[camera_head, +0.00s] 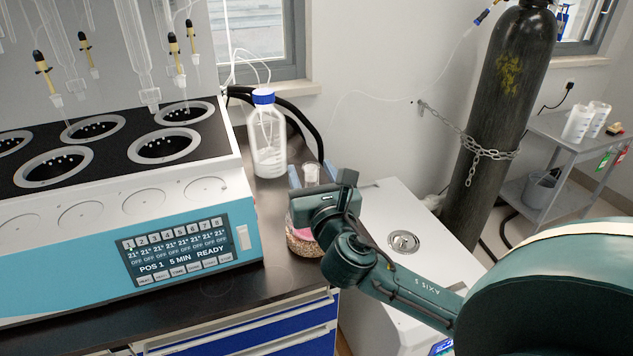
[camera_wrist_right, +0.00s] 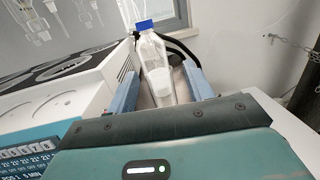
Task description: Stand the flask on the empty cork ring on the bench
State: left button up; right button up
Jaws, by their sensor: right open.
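The clear flask (camera_head: 311,173) shows its glass neck in the head view, with some pink liquid low in its body. It appears upright on a speckled brown cork ring (camera_head: 303,246) near the bench's right edge. My right gripper (camera_head: 311,180) is open at the flask's neck and hides much of the flask. In the right wrist view its two blue fingers (camera_wrist_right: 159,73) stand apart; I cannot make out the flask clearly between them. I see no second cork ring. My left gripper is not in view.
A blue-capped bottle (camera_head: 267,138) stands on the bench behind the gripper, also showing in the wrist view (camera_wrist_right: 155,62). The teal and white distiller (camera_head: 190,245) fills the left. A white cabinet (camera_head: 385,205) and chained gas cylinder (camera_head: 505,85) stand right. Dark bench (camera_head: 225,290) is clear in front.

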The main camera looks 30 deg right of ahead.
jog(key=r+v, duration=0.1)
jog(key=v, duration=1.2)
jog(key=shift+f+p, duration=0.3)
jog(key=shift+f, duration=0.15)
jog(key=shift+s, duration=0.1)
